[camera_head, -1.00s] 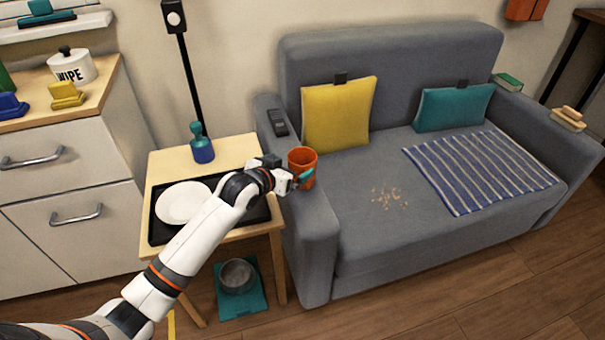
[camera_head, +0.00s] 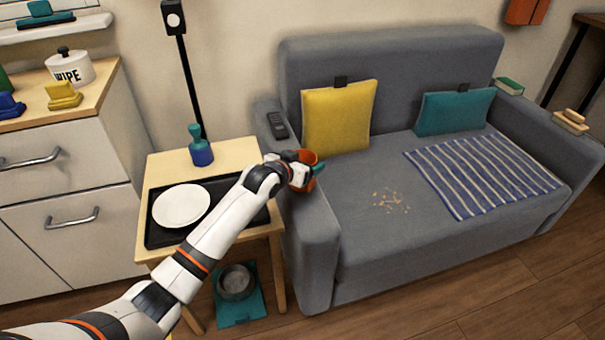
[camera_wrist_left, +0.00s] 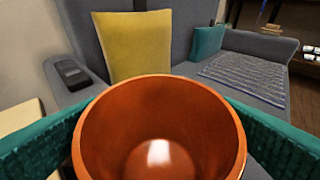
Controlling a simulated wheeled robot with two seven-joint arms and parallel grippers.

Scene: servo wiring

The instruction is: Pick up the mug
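The orange mug (camera_head: 309,158) stands upright on the left armrest of the grey sofa, partly hidden behind my left gripper (camera_head: 306,174). In the left wrist view the mug (camera_wrist_left: 160,130) fills the lower middle, its round mouth facing up and its inside empty. The teal fingers of my left gripper (camera_wrist_left: 160,140) lie one on each side of the mug, spread about as wide as it. I cannot tell whether they touch its wall. My right gripper is in neither view.
A side table (camera_head: 165,163) beside the armrest holds a black tray (camera_head: 160,236), a white plate (camera_head: 181,205) and a blue bottle (camera_head: 201,150). A remote (camera_head: 277,124) lies farther back on the armrest. Crumbs (camera_head: 390,202) lie on the seat near a yellow cushion (camera_head: 338,117).

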